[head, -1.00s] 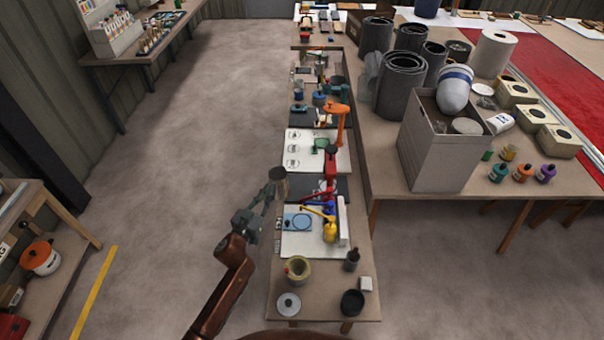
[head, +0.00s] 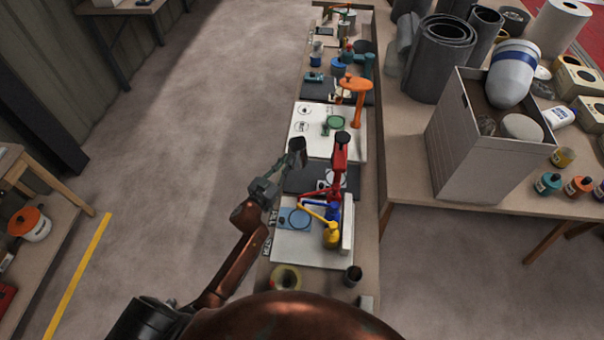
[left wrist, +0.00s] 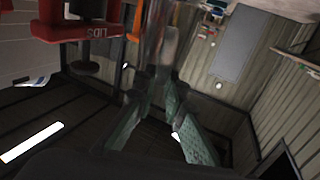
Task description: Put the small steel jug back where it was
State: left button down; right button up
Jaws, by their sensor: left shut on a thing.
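My left gripper (head: 284,166) is shut on the small steel jug (head: 297,146), which looks dark in the head view. It holds the jug at the left edge of the narrow bench (head: 262,262), beside the dark mat and white board. In the left wrist view the jug (left wrist: 168,42) shows as a shiny steel cylinder between the green fingertips (left wrist: 157,86). I cannot tell its exact height above the bench. My right gripper is not in view.
A red press (head: 340,155) stands right of the jug, and it looms close in the wrist view (left wrist: 75,25). An orange stand (head: 356,100) is farther back. Blue and yellow tools (head: 330,232) sit nearer. Open floor (head: 190,150) lies to the left.

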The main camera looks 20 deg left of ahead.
pick_arm(q)
jog(key=shift+w+f, duration=0.2)
jog(key=shift+f, duration=0.4)
notch_tip(320, 180, down, 10)
jog(key=b, duration=0.4)
jog(key=shift+r+b, duration=0.1)
jog(key=shift+b, duration=0.2)
jog(key=shift+r, duration=0.1)
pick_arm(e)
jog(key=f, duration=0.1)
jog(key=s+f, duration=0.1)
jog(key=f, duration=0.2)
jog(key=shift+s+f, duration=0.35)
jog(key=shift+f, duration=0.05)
pick_arm(q)
jog(key=c, duration=2)
grip_release()
jog(key=s+p, duration=0.1)
jog(key=s, duration=0.3)
jog(key=s+a, duration=0.1)
jog(key=s, duration=0.3)
jog(key=s+p, duration=0.1)
jog(key=s, duration=0.3)
jog(key=shift+a+p, duration=0.3)
jog(key=shift+p, duration=0.05)
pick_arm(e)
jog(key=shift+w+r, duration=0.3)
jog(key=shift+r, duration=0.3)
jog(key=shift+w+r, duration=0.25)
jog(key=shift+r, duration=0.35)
